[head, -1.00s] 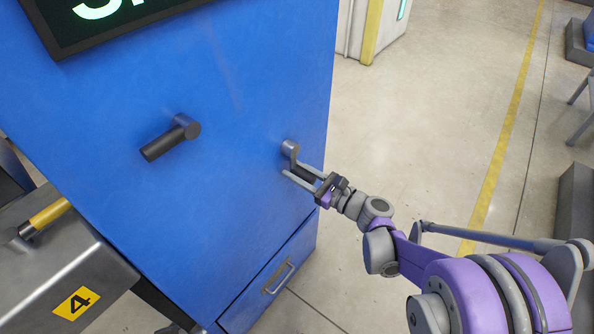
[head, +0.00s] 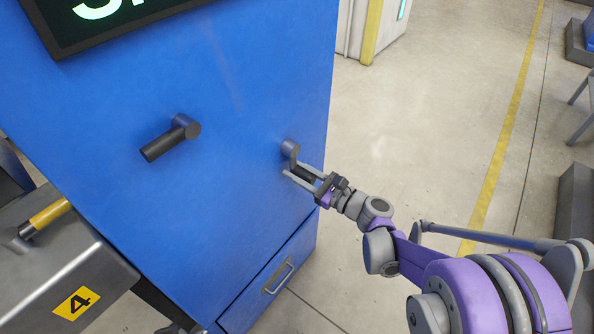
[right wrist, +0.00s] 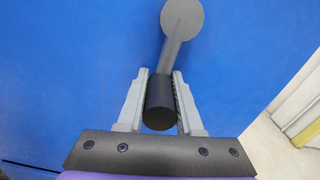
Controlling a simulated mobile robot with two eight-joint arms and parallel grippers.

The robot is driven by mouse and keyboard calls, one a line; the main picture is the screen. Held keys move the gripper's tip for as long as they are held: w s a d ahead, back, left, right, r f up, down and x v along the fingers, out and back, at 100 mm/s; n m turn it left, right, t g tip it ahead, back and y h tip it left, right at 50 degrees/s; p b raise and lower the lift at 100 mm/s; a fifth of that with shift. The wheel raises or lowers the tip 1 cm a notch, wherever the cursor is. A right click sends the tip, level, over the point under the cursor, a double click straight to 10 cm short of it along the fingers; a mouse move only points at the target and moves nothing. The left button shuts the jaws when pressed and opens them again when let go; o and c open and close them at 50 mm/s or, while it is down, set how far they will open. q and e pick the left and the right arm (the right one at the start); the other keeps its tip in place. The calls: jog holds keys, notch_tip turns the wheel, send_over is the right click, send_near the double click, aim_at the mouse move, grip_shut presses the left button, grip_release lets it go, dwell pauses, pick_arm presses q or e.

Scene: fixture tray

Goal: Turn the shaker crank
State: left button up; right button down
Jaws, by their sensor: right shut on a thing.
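The blue shaker cabinet (head: 235,95) fills the left of the head view. A crank (head: 290,152) with a grey hub and arm and a dark handle sits near the right edge of its front face. My right gripper (head: 300,176) is shut on this crank's dark handle. In the right wrist view the crank handle (right wrist: 160,103) lies between the two grey fingers, and the crank arm runs up to its round hub. A second crank (head: 170,138) with a dark handle is on the same face to the left, and nothing touches it. My left gripper is not in view.
A drawer with a metal handle (head: 280,278) is low on the cabinet. A grey metal unit (head: 60,265) with a yellow "4" label and a yellow-handled lever (head: 45,217) stands at lower left. A dark display (head: 100,18) is above. Open floor lies to the right.

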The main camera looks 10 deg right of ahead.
aim_at(299, 121)
jog(key=shift+d, duration=0.1)
jog(key=w+d+r+n+p, duration=0.1)
jog(key=n, duration=0.3)
jog(key=w+d+r+n+p, duration=0.1)
jog(key=d+n+p, duration=0.1)
jog(key=n, duration=0.2)
jog(key=w+d+r+n+p, duration=0.1)
jog(key=r+n+p, duration=0.1)
jog(key=n, duration=0.2)
jog(key=shift+w+d+n, duration=0.3)
jog(key=shift+w+d, duration=0.05)
jog(key=shift+w, duration=0.05)
jog(key=n, duration=0.1)
jog(key=r+n+p, duration=0.2)
jog(key=shift+w+d+n, duration=0.25)
jog(key=shift+d+n, duration=0.05)
jog(key=r+n+p, duration=0.1)
jog(key=n, duration=0.1)
jog(key=shift+r+n, duration=0.35)
jog(key=shift+n, duration=0.05)
jog(key=r+n+p, duration=0.2)
jog(key=n, duration=0.1)
jog(key=shift+s+a, duration=0.15)
jog(key=shift+a, duration=0.05)
jog(key=shift+s+a+r+n+p, duration=0.2)
jog(key=shift+r+n+p, duration=0.15)
jog(key=shift+n, duration=0.6)
jog(key=shift+s+a+r+n+p, duration=0.2)
jog(key=shift+r+n+p, duration=0.15)
jog(key=shift+n, duration=0.6)
